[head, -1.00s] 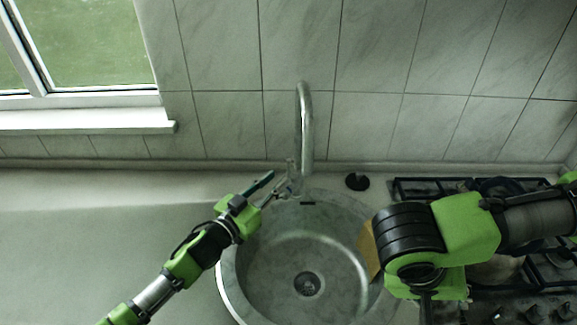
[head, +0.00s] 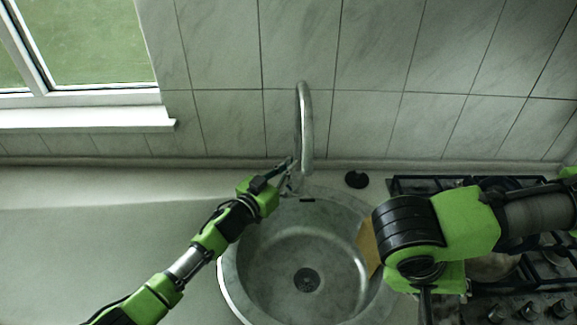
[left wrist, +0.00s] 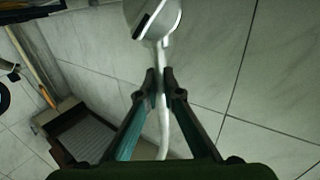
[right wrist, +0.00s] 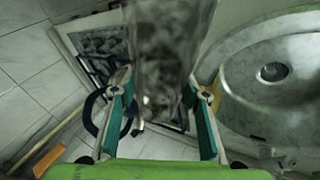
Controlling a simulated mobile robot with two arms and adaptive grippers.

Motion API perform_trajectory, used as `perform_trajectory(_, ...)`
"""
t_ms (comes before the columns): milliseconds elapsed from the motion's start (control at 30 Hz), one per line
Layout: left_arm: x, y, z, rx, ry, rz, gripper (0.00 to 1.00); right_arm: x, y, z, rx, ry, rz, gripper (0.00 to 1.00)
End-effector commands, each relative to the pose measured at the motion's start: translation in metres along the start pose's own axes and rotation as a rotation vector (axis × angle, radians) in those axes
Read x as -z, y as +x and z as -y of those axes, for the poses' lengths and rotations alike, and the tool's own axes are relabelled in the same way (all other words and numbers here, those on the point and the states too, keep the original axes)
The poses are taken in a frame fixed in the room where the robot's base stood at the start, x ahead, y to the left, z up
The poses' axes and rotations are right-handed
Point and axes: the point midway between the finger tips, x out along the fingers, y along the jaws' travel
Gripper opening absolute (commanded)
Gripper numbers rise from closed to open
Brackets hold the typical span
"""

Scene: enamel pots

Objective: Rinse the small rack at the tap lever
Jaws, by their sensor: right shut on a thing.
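My right gripper (right wrist: 162,88) is shut on a grey, mottled, see-through block, seemingly the small rack (right wrist: 170,40), blurred by closeness in the right wrist view. In the head view, a tan panel (head: 368,247) shows beside my right arm over the sink's right side; the right fingers are hidden there. The chrome tap (head: 306,120) stands behind the sink, its lever (head: 291,182) at the left of its base. My left gripper (head: 284,172) is at the lever, its fingertips (left wrist: 160,77) close together. A thin pale rod passes between or behind them; I cannot tell which.
The round sink (head: 260,262) is empty, its drain in the bottom. A black plug (head: 357,180) lies behind it at the right. The hob (head: 530,185) with a pan lies under my right arm. The counter (head: 90,240) at the left is clear.

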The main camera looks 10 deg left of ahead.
Motion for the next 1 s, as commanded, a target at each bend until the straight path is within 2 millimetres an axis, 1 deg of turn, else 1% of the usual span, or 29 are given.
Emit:
perform_trajectory(267, -0.002, -0.001, 0.0, 0.0, -0.001, -0.006, 0.0, -0.001, 0.003, 0.002, 0.0, 0.0, 0.0, 0.17)
perform_trajectory(367, -0.005, -0.002, 0.0, 0.0, -0.003, -0.022, 0.0, -0.003, 0.011, 0.006, 0.0, 0.0, 0.0, 0.17)
perform_trajectory(533, -0.008, -0.006, -0.001, -0.002, -0.005, -0.074, 0.0, -0.008, 0.028, 0.015, 0.0, 0.0, 0.0, 0.17)
perform_trajectory(633, -0.005, -0.008, -0.001, -0.001, -0.004, -0.104, 0.0, -0.009, 0.035, 0.019, 0.0, 0.0, -0.001, 0.17)
perform_trajectory(800, -0.001, -0.01, 0.0, 0.0, -0.001, -0.117, 0.0, -0.009, 0.035, 0.019, 0.0, 0.0, -0.001, 0.17)
perform_trajectory(967, -0.001, -0.01, 0.0, 0.0, -0.001, -0.116, 0.0, -0.009, 0.035, 0.019, 0.0, 0.0, -0.001, 0.17)
perform_trajectory(1000, -0.001, -0.01, 0.0, 0.0, -0.001, -0.116, 0.09, -0.009, 0.035, 0.019, 0.0, 0.0, -0.001, 0.17)
